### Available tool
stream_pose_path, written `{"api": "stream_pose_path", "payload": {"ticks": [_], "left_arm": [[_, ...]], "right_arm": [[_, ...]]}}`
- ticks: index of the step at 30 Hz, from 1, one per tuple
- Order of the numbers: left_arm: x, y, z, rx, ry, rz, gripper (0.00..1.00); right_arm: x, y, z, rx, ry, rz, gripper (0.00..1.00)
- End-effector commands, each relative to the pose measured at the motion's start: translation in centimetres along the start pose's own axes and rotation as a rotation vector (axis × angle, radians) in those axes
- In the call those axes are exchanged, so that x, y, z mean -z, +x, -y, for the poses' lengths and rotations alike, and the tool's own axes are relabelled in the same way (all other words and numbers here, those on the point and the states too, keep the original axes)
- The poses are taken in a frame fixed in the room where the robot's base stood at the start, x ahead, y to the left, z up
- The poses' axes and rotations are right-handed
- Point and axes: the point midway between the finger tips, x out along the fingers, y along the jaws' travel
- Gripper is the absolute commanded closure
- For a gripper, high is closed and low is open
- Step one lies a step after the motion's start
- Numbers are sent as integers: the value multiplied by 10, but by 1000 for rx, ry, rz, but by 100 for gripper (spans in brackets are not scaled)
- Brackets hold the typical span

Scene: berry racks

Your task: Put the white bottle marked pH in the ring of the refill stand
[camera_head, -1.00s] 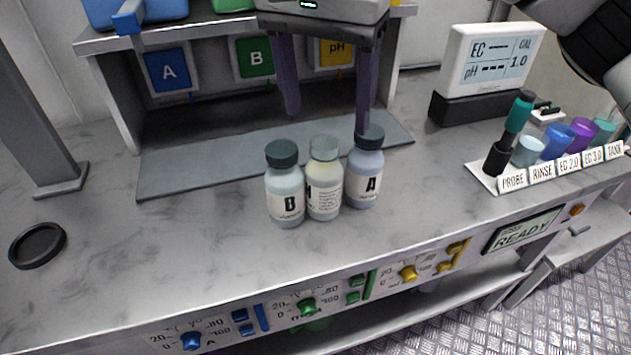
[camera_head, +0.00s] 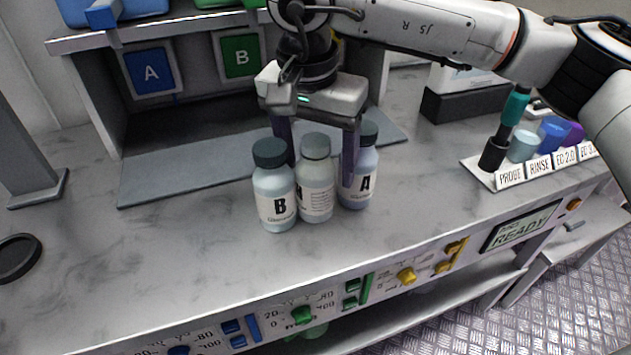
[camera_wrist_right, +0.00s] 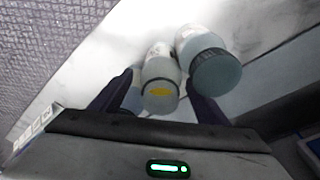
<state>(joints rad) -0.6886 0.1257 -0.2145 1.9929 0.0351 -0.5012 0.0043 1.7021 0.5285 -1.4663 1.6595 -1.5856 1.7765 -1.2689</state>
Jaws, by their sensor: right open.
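The middle bottle (camera_head: 317,190) is pale with a grey cap; only an "H" of its label shows, and its cap has a yellow mark in the right wrist view (camera_wrist_right: 160,92). It stands upright on the bench between bottle B (camera_head: 274,190) and bottle A (camera_head: 362,170), both dark-capped. My right gripper (camera_head: 317,165) is open, pointing down, with one finger on each side of the middle bottle. I cannot tell if the fingers touch it. A black ring (camera_head: 18,258) lies at the left edge, near a grey post (camera_head: 25,130); whether it belongs to the refill stand is unclear.
Behind is a shelf bay with panels A (camera_head: 150,72) and B (camera_head: 240,55) and a grey mat (camera_head: 190,168). At right a probe and cups stand in a labelled rack (camera_head: 510,178). The bench between the ring and bottle B is clear.

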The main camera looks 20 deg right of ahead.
Motion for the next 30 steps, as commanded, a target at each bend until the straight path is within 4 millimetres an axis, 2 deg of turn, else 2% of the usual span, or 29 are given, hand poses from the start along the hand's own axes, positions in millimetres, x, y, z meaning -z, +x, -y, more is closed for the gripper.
{"api": "stream_pose_path", "payload": {"ticks": [8, 18, 26, 30], "left_arm": [[-2, 1, 1, 1, -1, 4, 32], [-1, 1, 1, 2, 0, 3, 32], [0, 2, 1, 2, 0, 0, 32], [1, 1, 1, 2, 0, 0, 32]], "right_arm": [[0, 4, 0, 1, 1, -1, 31], [0, 3, 0, 2, 1, -1, 89], [0, 1, 1, 3, 1, -1, 89], [2, -7, 1, 5, 1, -2, 89]]}}
